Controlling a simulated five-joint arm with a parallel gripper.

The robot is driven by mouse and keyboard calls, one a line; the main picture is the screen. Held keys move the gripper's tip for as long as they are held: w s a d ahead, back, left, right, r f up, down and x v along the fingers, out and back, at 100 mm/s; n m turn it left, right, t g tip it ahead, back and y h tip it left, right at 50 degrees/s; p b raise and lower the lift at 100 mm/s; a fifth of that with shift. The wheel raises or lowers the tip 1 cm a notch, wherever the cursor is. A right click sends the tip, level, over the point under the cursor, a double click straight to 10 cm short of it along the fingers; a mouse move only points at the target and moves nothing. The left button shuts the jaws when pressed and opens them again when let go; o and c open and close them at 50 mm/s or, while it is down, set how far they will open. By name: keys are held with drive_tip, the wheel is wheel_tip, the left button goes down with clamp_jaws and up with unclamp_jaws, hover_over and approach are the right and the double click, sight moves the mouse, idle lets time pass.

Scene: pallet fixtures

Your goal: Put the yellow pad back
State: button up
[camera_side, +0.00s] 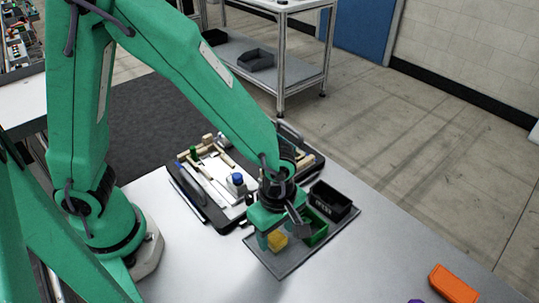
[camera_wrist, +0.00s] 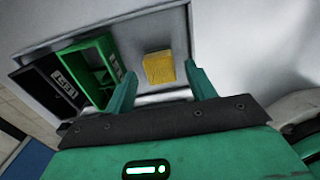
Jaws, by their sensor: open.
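The yellow pad (camera_side: 279,240) lies on a grey tray (camera_side: 286,265) on the table. In the wrist view the yellow pad (camera_wrist: 159,67) is a small block on the grey tray (camera_wrist: 137,30), to the right of the green bin. My gripper (camera_side: 276,235) is over the tray at the pad. In the wrist view my gripper (camera_wrist: 160,72) is open, with one finger on each side of the pad and a gap to each. I cannot tell how far the fingertips are above the tray.
A green bin (camera_side: 316,229) and a black bin (camera_side: 333,201) stand on the tray beside the pad. A black-framed fixture (camera_side: 196,205) with pale parts and a blue-capped item (camera_side: 238,179) lies behind. An orange block (camera_side: 453,286) is at front right. The table between is clear.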

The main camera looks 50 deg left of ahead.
sight(274, 233)
wheel_tip(274, 233, up, 10)
idle(0.6)
drive_tip(key=shift+a, duration=0.1)
idle(0.3)
drive_tip(key=s+a+r+m+t, duration=0.2)
drive_tip(key=a+r+m, duration=0.3)
drive_tip(key=a+m, duration=0.4)
drive_tip(key=s+a+r+m+t, duration=0.2)
drive_tip(key=a+r+m, duration=0.4)
drive_tip(key=a+m, duration=0.3)
drive_tip(key=shift+s+a+r+t, duration=0.3)
drive_tip(key=shift+a+t, duration=0.5)
drive_tip(key=shift+a, duration=0.2)
